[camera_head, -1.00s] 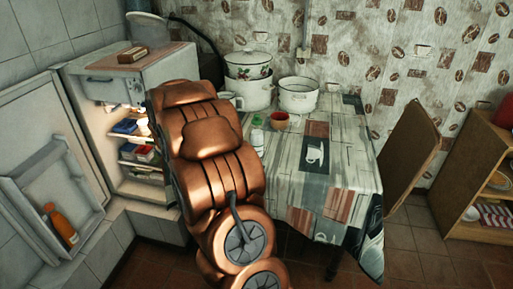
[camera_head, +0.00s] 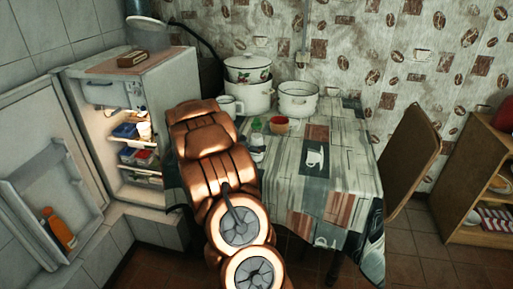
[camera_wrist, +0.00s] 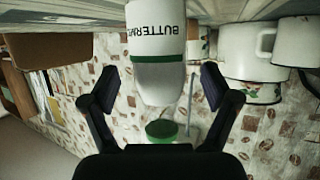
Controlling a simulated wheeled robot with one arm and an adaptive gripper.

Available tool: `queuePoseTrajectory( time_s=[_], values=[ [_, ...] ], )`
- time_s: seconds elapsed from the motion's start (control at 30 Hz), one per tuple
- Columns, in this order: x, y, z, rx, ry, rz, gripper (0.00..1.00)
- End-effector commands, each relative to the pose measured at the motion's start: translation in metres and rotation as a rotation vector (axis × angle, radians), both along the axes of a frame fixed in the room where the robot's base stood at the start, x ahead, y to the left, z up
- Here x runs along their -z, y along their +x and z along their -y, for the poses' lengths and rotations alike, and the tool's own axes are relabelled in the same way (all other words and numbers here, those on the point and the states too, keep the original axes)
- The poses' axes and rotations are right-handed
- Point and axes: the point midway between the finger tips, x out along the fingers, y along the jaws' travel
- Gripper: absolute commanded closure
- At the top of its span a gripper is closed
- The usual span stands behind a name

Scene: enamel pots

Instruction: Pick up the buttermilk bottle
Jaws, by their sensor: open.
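The buttermilk bottle (camera_wrist: 158,55) is white with "BUTTERM" lettering and a green cap (camera_wrist: 165,129). It appears inverted in the wrist view, in line with the gap between my fingers. In the head view the bottle (camera_head: 257,141) stands upright on the table (camera_head: 345,165), right beside my arm. My gripper (camera_wrist: 160,90) is open, with one dark finger on each side of the bottle in the picture and visible space at both sides. I cannot tell how deep the bottle is between the fingers. In the head view my arm hides the gripper.
A red cup (camera_head: 279,126) stands just right of the bottle. A white mug (camera_head: 229,105), a white pot (camera_head: 298,100) and stacked enamel pots (camera_head: 247,92) stand behind. The fridge (camera_head: 128,75) at left is open. The table's right part is clear.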

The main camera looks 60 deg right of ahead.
Motion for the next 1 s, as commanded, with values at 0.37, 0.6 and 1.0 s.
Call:
queuePoseTrajectory(
  time_s=[0.37, 0.6, 1.0],
  values=[
    [0.011, -0.004, 0.024, 0.002, 0.0, -0.001, 0.13],
    [0.011, -0.003, 0.024, 0.001, 0.0, 0.0, 0.16],
    [0.011, -0.003, 0.024, 0.001, 0.0, 0.001, 0.58]
  ],
)
